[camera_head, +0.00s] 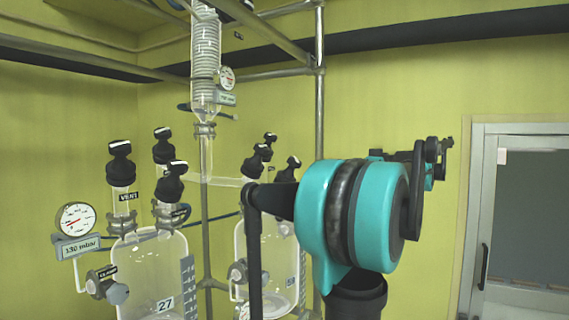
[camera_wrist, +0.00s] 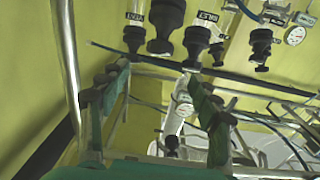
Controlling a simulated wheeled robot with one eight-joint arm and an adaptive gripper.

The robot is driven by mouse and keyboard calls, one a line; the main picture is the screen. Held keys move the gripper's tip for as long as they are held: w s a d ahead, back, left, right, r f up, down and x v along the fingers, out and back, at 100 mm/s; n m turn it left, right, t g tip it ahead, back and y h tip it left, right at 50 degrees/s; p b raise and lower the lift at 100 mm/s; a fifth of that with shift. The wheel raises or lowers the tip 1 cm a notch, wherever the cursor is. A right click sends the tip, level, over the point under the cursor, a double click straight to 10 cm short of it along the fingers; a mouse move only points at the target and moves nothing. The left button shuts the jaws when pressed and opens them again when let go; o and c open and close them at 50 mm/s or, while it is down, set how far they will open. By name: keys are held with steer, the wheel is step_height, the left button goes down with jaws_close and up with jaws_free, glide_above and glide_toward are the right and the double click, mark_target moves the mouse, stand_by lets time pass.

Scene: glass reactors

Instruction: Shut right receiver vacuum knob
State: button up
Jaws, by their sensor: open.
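The right receiver (camera_head: 286,290) is a clear glass vessel in the head view, partly hidden behind my arm. Several black knobs stand on its top, among them a front-left knob (camera_head: 251,167) and a right knob (camera_head: 288,171). I cannot tell which is the vacuum knob, as their labels are hidden or too small. In the wrist view my gripper (camera_wrist: 157,74) is open, with nothing visible between its fingers. Black knobs show beyond it, including a large knob (camera_wrist: 166,27) and one beside it (camera_wrist: 197,40). I cannot match these to a vessel.
The left receiver (camera_head: 150,262) has several black knobs, a dial gauge (camera_head: 75,220) and a "130 mbar" plate. A glass condenser (camera_head: 205,60) hangs above between the vessels. A metal pole (camera_head: 319,90) rises behind my arm. The yellow wall and a door (camera_head: 520,220) are at right.

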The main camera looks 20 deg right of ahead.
mark_target(286, 169)
steer(key=x, duration=1.7)
steer(key=shift+c, duration=0.6)
steer(key=c, duration=1.2)
